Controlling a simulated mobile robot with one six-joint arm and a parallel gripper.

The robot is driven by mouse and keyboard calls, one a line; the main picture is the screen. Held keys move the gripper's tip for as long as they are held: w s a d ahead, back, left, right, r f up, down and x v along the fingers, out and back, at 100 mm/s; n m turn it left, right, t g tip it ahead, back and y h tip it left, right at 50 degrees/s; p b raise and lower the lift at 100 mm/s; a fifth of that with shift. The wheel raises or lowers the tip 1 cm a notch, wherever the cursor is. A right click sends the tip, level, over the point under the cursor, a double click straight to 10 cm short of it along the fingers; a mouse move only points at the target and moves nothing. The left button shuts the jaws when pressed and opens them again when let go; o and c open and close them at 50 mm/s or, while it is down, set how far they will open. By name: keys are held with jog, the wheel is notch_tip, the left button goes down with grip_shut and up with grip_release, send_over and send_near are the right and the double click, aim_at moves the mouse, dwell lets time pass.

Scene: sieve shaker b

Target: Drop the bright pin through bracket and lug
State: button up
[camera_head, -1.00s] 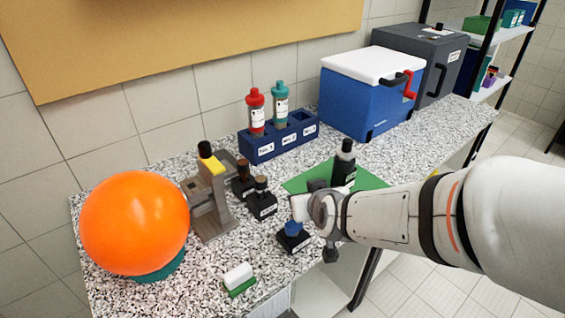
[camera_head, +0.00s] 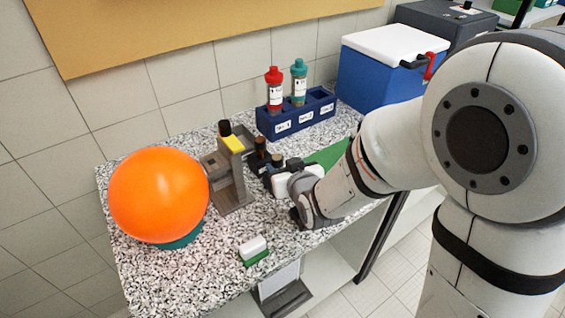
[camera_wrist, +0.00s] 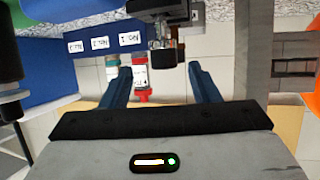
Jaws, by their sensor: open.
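The bracket (camera_head: 232,178) is a grey-brown upright with a yellow part near its top and a black knob above it. It stands beside the orange ball. Two dark-knobbed pins (camera_head: 259,146) stand in black holders just right of it, partly hidden by my gripper (camera_head: 272,178). In the wrist view, which looks inverted, my gripper (camera_wrist: 160,72) is open with two blue fingers. A dark-knobbed pin (camera_wrist: 166,56) in a black holder shows between and just beyond the fingertips, not visibly held. I cannot tell which pin is bright; the lug is not distinguishable.
The orange ball (camera_head: 158,195) sits on a teal ring at the counter's left. A blue rack (camera_head: 296,118) with red-capped and teal-capped bottles stands behind. A white-and-green block (camera_head: 253,250) lies near the front edge. A blue cooler (camera_head: 385,75) is at the back right.

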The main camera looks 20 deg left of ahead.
aim_at(279, 162)
jog(key=shift+a+p+x, duration=0.25)
jog(key=shift+p+x, duration=0.5)
jog(key=shift+x, duration=1.75)
jog(key=shift+s, duration=0.15)
jog(key=c, duration=1.1)
